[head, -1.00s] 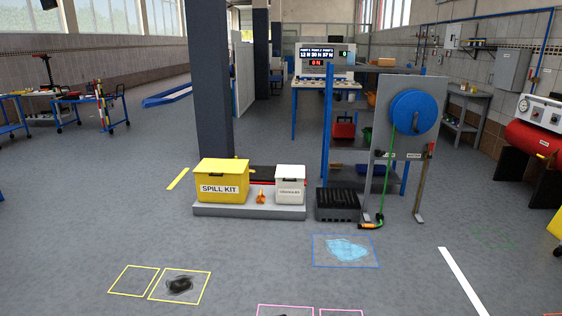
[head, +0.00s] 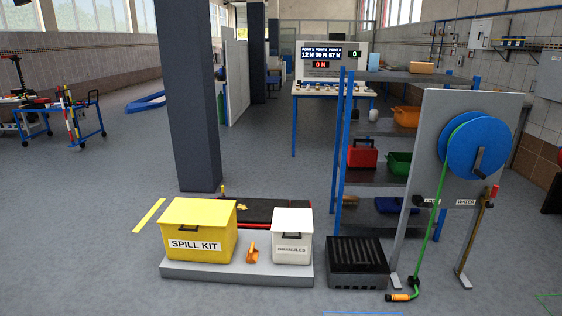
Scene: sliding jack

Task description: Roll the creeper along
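A low, flat black board with a red edge (head: 272,211) lies on the floor behind the grey platform; it looks like the creeper. Its left part and near edge are partly hidden by the yellow spill kit box (head: 198,228) and the white granules box (head: 292,237). A small yellow item (head: 242,206) shows at its left end, too small to make out. Its wheels cannot be seen. Neither of my grippers is in view.
The grey platform (head: 230,272) holds both boxes and an orange scoop (head: 252,252). A dark pillar (head: 188,100) stands behind left. A black ribbed crate (head: 357,262), a blue shelf and a hose reel stand (head: 425,150) are on the right.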

